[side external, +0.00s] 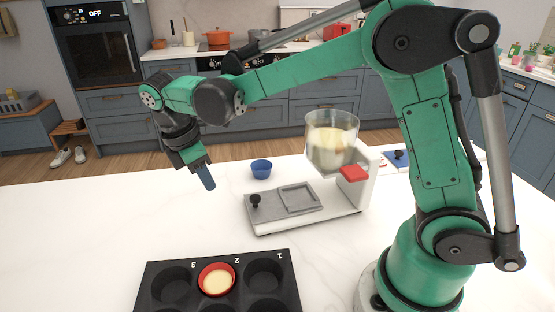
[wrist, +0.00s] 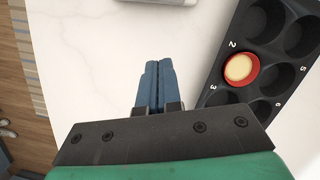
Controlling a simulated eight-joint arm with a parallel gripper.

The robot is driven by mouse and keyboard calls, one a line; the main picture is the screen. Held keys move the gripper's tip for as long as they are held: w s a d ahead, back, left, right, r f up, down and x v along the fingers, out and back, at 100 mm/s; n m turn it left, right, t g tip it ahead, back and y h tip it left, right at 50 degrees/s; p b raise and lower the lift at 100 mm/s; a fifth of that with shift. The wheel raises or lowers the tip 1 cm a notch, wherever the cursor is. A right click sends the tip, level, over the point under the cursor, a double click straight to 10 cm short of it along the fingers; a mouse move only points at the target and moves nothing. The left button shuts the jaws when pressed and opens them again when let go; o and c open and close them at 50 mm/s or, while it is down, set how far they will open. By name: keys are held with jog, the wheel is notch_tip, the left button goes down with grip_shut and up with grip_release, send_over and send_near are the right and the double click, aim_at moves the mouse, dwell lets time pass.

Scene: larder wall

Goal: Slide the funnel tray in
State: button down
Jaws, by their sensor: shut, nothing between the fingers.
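The funnel tray (side external: 283,203) is a grey flat slide with a recessed square and a black knob (side external: 255,201) at its left end. It lies on the white base of the dispenser, reaching out to the left from below the clear hopper (side external: 331,141). The hopper holds a pale yellow mass. My gripper (side external: 208,181) is shut and empty, pointing down above the counter, left of the knob and apart from it. In the wrist view, its blue fingers (wrist: 157,85) are together with nothing between them. The tray cannot be made out there.
A black muffin tin (side external: 238,256) with a red cup (side external: 216,280) of pale batter stands at the front; it also shows in the wrist view (wrist: 222,75). A small blue cup (side external: 261,168) stands behind the tray. A red part (side external: 354,173) sits below the hopper. Counter left is clear.

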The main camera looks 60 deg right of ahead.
aim_at(279, 203)
jog(key=x, duration=0.8)
jog(key=shift+s+d+f, duration=0.1)
jog(key=shift+d+f, duration=0.05)
jog(key=shift+f, duration=0.1)
jog(key=shift+s+d+r, duration=0.2)
jog(key=shift+s+d, duration=0.05)
jog(key=shift+d, duration=0.3)
jog(key=shift+s+d+r, duration=0.2)
jog(key=shift+s+d, duration=0.1)
jog(key=shift+d, duration=0.3)
jog(key=shift+s+d+r, duration=0.15)
jog(key=shift+s+d, duration=0.05)
jog(key=shift+d, duration=0.3)
jog(key=shift+s+d, duration=0.15)
jog(key=shift+d, duration=0.05)
jog(key=s+d, duration=0.4)
jog(key=d, duration=0.1)
